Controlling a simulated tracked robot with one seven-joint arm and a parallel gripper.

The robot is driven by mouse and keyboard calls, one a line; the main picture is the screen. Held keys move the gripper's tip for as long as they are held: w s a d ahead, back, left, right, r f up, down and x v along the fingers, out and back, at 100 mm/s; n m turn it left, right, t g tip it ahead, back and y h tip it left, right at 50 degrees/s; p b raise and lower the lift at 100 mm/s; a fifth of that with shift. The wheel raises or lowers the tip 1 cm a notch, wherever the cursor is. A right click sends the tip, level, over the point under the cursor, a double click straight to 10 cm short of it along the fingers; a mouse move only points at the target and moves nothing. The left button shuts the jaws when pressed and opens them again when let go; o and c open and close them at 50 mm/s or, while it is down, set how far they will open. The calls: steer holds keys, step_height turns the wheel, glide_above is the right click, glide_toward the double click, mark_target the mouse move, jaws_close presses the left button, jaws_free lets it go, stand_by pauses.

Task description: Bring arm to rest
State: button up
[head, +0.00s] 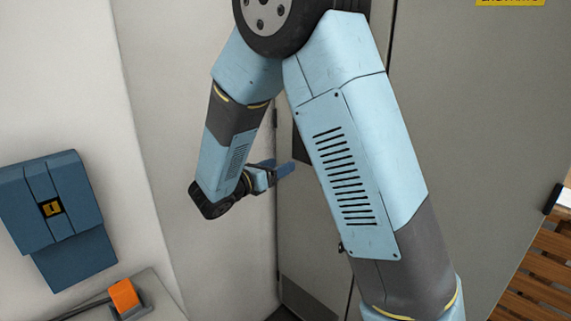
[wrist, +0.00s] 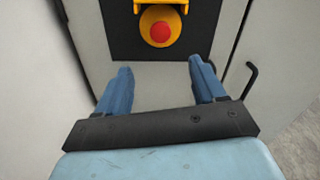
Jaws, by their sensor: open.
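My gripper (head: 284,169) shows small in the head view, at the end of my folded light-blue arm, in front of a grey panel. In the wrist view my gripper (wrist: 161,85) has its two blue fingers spread wide apart. Nothing is between them. Beyond the fingertips is a red button on a yellow housing (wrist: 161,28), mounted on a black plate (wrist: 205,40). The fingers appear apart from the button. In the head view the button is hidden; only part of a dark plate shows behind my arm.
A blue wall box (head: 62,215) hangs at left. Below it is a grey surface with an orange block (head: 124,295). Wooden slats (head: 535,275) stand at right. Grey panels (head: 480,110) close off the back. A black handle (wrist: 247,80) is right of my gripper in the wrist view.

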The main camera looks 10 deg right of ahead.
steer(key=shift+s+a, duration=0.15)
steer(key=shift+a, duration=0.05)
steer(key=s+d+r+m+g+y, duration=0.4)
steer(key=s+d+m+g, duration=0.5)
steer(key=s+d+m, duration=0.5)
steer(key=s+r+m+t+y, duration=0.2)
steer(key=s+m+y, duration=0.3)
steer(key=s+m, duration=0.1)
steer(key=s+r+m+t+y, duration=0.2)
steer(key=s+r+m+y, duration=0.1)
steer(key=s+m+y, duration=0.2)
steer(key=shift+s+a+r+m+y, duration=0.3)
steer(key=shift+s+a+m, duration=0.1)
steer(key=shift+s+m, duration=0.85)
